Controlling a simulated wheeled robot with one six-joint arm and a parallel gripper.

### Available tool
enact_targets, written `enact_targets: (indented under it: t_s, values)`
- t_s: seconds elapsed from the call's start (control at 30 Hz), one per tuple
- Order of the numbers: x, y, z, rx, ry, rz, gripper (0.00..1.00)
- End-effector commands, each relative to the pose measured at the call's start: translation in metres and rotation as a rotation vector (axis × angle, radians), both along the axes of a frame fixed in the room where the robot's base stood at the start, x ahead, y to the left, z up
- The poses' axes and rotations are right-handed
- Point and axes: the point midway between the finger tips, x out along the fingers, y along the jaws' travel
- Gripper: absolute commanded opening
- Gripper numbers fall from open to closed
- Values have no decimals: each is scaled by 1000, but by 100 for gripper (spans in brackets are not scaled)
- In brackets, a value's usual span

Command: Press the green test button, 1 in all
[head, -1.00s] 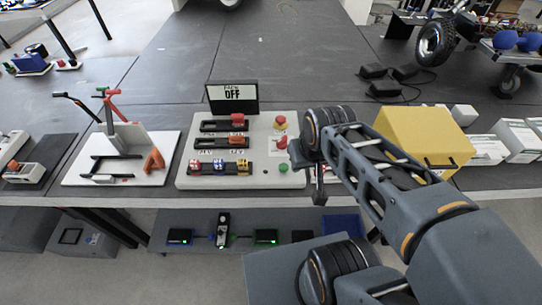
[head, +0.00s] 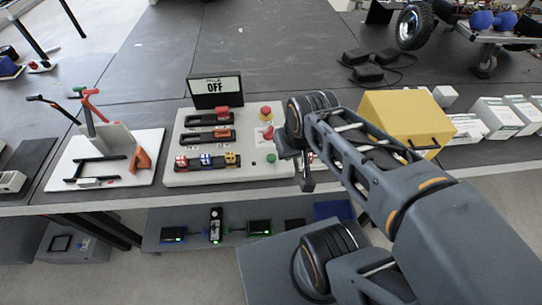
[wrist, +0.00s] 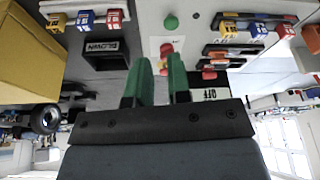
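The green test button (head: 271,158) is a small round knob at the lower right of the white control panel (head: 245,178). It also shows near the top of the wrist view (wrist: 171,22). My gripper (head: 306,187) hangs just right of the button in the head view, partly hidden by my own arm. In the wrist view its two green fingers (wrist: 161,68) are apart with a narrow, empty gap. The button appears beyond the fingertips, and no contact shows. A display (head: 215,92) behind the panel reads OFF.
A red knob on yellow (head: 265,111) and a red switch (head: 267,132) sit above the green button. A yellow box (head: 395,120) stands right of my arm. A second display (wrist: 102,48) reads BLOWN. A white board with levers (head: 150,150) lies left.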

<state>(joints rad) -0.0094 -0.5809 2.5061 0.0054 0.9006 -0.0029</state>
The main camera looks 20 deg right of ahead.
Motion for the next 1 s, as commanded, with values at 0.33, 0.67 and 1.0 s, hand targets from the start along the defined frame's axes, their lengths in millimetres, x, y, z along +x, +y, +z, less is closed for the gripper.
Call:
enact_targets:
  t_s: [0.33, 0.67, 1.0]
  values:
    - [0, 0, 0, 0, 0, 0, 0]
    - [0, 0, 0, 0, 0, 0, 0]
    - [0, 0, 0, 0, 0, 0, 0]
